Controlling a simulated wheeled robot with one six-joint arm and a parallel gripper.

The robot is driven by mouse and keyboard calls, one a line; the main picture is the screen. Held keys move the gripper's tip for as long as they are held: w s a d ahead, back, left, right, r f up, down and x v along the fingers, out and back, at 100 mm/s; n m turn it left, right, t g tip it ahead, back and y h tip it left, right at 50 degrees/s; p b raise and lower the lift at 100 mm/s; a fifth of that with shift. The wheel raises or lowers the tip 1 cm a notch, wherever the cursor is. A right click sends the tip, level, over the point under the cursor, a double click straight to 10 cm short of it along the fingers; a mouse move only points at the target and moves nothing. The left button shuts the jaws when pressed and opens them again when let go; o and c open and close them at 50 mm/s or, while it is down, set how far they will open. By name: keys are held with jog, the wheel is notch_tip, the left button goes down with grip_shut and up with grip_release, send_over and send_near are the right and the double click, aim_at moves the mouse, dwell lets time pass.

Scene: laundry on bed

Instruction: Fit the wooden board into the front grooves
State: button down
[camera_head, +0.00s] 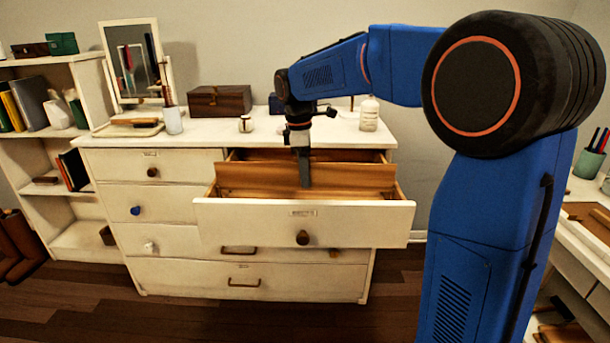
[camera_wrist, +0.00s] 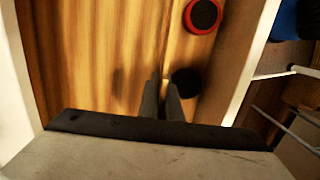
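In the head view the wooden board (camera_head: 350,178) stands across the inside of the pulled-out drawer (camera_head: 250,215), on its long edge and behind the drawer front. My gripper (camera_head: 304,183) points down into the drawer, its fingers overlapping the middle of the board. In the wrist view its two dark fingers (camera_wrist: 164,95) lie close together, with nothing seen between them. Striped wood (camera_wrist: 85,60) lies beyond them; I cannot tell whether it is board or drawer floor. The front grooves cannot be made out. Whether the fingers touch the board is unclear.
The dresser top (camera_head: 270,135) holds a wooden box (camera_head: 219,101), a mirror (camera_head: 132,62), a glass (camera_head: 173,120) and a white bottle (camera_head: 369,114). A black disc with a red rim (camera_wrist: 203,15) shows in the wrist view. Open shelves (camera_head: 85,238) stand at left.

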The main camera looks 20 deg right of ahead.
jog(key=shift+f, duration=3.7)
jog(key=c, duration=1.9)
grip_release()
jog(key=r, duration=0.5)
jog(key=a+r, duration=0.1)
jog(key=r, duration=1.1)
jog(key=shift+w+a+r, duration=0.15)
jog(key=shift+w+a, duration=0.05)
jog(key=shift+w, duration=0.05)
jog(key=s+d+f+m+t, duration=0.1)
jog(key=s+f+m, duration=0.3)
jog(key=s, duration=0.7)
jog(key=s+d+f+m+t, duration=0.2)
jog(key=s+d+f+m, duration=0.2)
jog(key=s+f, duration=0.3)
jog(key=s+d+f+m+t+y, duration=0.1)
jog(key=s+f+m, duration=0.5)
jog(key=s, duration=1)
jog(key=shift+d+t, duration=0.5)
jog(key=shift+d, duration=0.65)
